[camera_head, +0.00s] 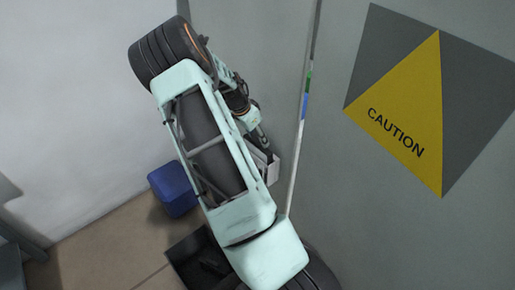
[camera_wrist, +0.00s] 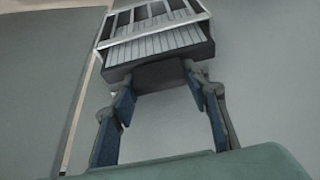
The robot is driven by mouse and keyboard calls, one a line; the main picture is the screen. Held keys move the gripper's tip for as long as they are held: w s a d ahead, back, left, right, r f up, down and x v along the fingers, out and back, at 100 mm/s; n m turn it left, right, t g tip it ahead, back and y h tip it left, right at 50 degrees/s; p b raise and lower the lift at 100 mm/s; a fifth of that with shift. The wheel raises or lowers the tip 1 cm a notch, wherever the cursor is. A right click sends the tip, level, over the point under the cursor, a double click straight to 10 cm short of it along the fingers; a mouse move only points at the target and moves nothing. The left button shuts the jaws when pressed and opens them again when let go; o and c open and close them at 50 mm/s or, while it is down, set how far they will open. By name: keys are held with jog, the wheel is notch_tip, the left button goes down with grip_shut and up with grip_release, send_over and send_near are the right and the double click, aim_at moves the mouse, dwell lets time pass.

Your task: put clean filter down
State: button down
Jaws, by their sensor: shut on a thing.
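The filter (camera_wrist: 160,44) is a grey, slatted block with a pale frame, at the top of the wrist view. My gripper (camera_wrist: 160,77) has its two fingers on either side of a dark block at the filter's near end and is shut on it. The filter is held out beyond the fingertips, apart from the grey wall behind it. In the head view my pale green arm hides most of the gripper. A light-edged piece, probably the filter (camera_head: 272,170), shows at the arm's right side. I cannot tell from the frames whether it is clean.
A blue box (camera_head: 173,188) stands on the brown floor left of my arm. A dark open tray (camera_head: 184,254) lies below, partly hidden by my arm. A thin pale pole (camera_head: 297,150) with coloured bands runs along the grey wall. A yellow CAUTION sign (camera_head: 410,110) is at right.

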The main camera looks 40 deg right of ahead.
aim_at(256, 142)
jog(key=shift+f+b, duration=0.45)
jog(key=shift+f, duration=1.7)
jog(key=shift+f, duration=0.15)
jog(key=c, duration=1.1)
grip_release()
jog(key=shift+a+r, duration=0.1)
jog(key=shift+r, duration=0.3)
jog(key=p+v, duration=0.3)
jog(key=v, duration=0.8)
jog(key=shift+r, duration=0.25)
jog(key=shift+a, duration=0.15)
